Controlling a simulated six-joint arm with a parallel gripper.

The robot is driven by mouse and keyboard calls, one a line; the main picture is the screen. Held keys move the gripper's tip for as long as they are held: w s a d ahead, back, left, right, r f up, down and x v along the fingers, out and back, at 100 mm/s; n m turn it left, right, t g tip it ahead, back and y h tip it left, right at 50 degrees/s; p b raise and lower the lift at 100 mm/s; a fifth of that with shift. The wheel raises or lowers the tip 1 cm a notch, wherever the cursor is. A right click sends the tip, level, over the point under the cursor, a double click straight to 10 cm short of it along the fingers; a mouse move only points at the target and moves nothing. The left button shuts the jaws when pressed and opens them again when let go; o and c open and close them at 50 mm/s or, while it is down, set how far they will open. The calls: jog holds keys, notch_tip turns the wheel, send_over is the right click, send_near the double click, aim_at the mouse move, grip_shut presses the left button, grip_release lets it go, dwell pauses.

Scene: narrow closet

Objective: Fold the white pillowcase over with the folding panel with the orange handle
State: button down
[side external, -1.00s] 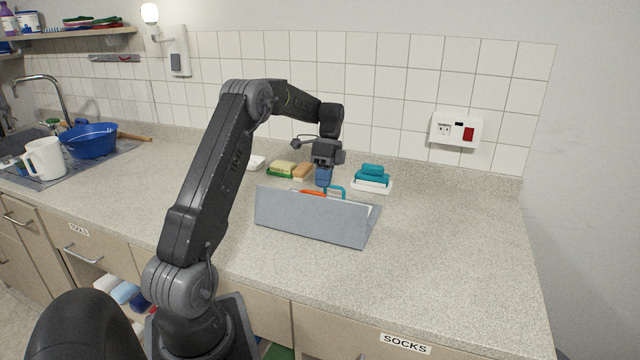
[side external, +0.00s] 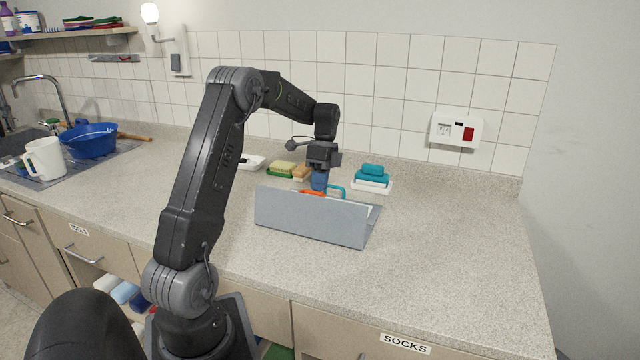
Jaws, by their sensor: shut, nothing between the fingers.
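A grey folding panel (side external: 310,218) stands raised on the counter, its broad face toward the camera. An orange handle (side external: 308,192) shows at its top edge, and a teal handle (side external: 337,191) shows to the right behind it. My gripper (side external: 319,184) points down with its blue fingers shut and empty, just behind the panel's top edge beside the orange handle. I cannot tell whether they touch. Of the white pillowcase only a doubtful pale strip (side external: 373,212) shows past the panel's right edge; the rest is hidden.
Teal soap bars on a white dish (side external: 372,185) stand behind to the right. Yellow and orange sponges (side external: 283,168) lie behind to the left. A blue basin (side external: 91,141) and a white jug (side external: 43,159) are at the far left. The counter to the right is clear.

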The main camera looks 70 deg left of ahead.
jog(key=shift+s+d+r+t+y, duration=0.6)
jog(key=shift+s+d, duration=0.1)
jog(key=s+d+f+t+y, duration=0.2)
jog(key=s+d+t+y, duration=0.1)
jog(key=s+d, duration=0.8)
jog(key=shift+f+t+y, duration=0.3)
jog(key=shift+y, duration=0.1)
jog(key=shift+s+d, duration=0.1)
jog(key=shift+s, duration=0.05)
jog(key=shift+r, duration=0.1)
dwell(0.3)
jog(key=v, duration=1.3)
jog(key=shift+r, duration=0.3)
jog(key=shift+s+d, duration=0.1)
jog(key=shift+s, duration=0.05)
